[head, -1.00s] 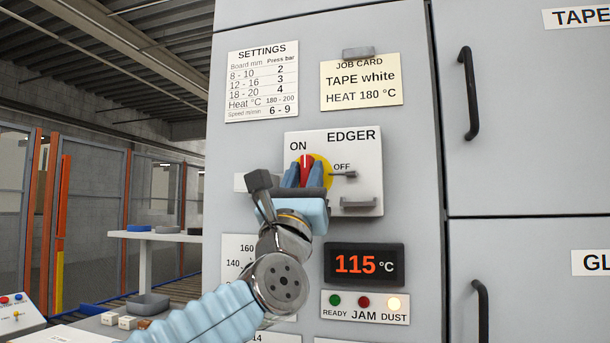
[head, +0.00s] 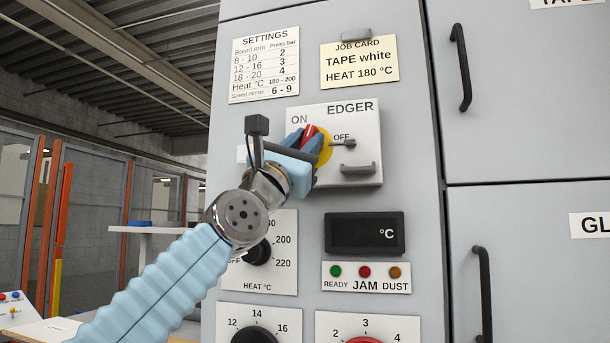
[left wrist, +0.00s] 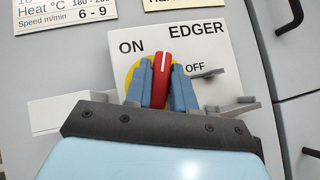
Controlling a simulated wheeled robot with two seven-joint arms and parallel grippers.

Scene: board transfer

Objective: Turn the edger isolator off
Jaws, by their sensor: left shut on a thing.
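The edger isolator is a red handle (head: 308,132) on a yellow disc (head: 326,150), on a white EDGER plate (head: 365,118) marked ON at upper left and OFF at right. My left gripper (head: 304,143) is shut on the red handle, one blue finger on each side. In the head view the handle is tilted, its top leaning right of ON. The left wrist view shows the red handle (left wrist: 161,80) between both fingers, its white line toward the plate's top. The gripper hides the handle's lower part. My right gripper is not in view.
A grey bracket (head: 358,169) and a small peg by OFF stick out beside the handle. Below are the dark display (head: 364,233), three lamps and a HEAT knob (head: 258,252). Cabinet door handles (head: 461,68) are at right.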

